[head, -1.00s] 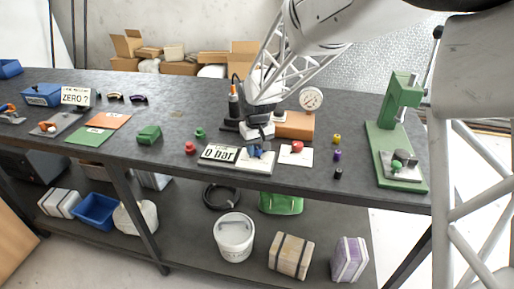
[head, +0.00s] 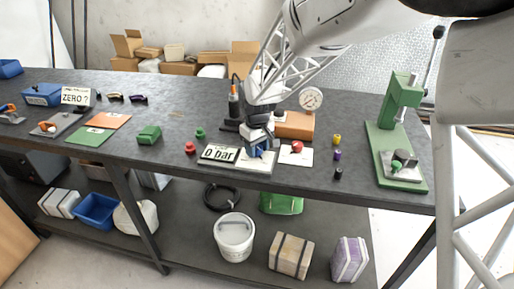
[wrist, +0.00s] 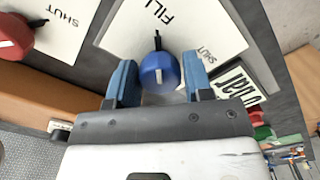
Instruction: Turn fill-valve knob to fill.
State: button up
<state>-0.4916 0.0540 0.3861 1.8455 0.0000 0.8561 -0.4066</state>
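The fill-valve knob (wrist: 158,72) is blue with a short white mark and sits on a white plate (wrist: 120,38) lettered FILL and SHUT. A dark stub shows beyond the knob, on the side of the word FILL. My gripper (wrist: 158,62) is open, with one blue finger on each side of the knob. A gap shows between the knob and each finger, so it is not gripped. In the head view my gripper (head: 258,148) is low over the plate (head: 254,167) and largely hides the knob.
A red knob (wrist: 12,36) on its own white plate marked SHUT is beside the blue one. A 0 bar display (head: 219,154) lies left of the plate. An orange-brown block (head: 294,125) and a round gauge (head: 311,99) stand behind. A green press (head: 384,130) is at right.

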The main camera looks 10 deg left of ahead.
aim_at(257, 147)
jog(key=shift+o, duration=1.4)
jog(key=shift+r, duration=3.9)
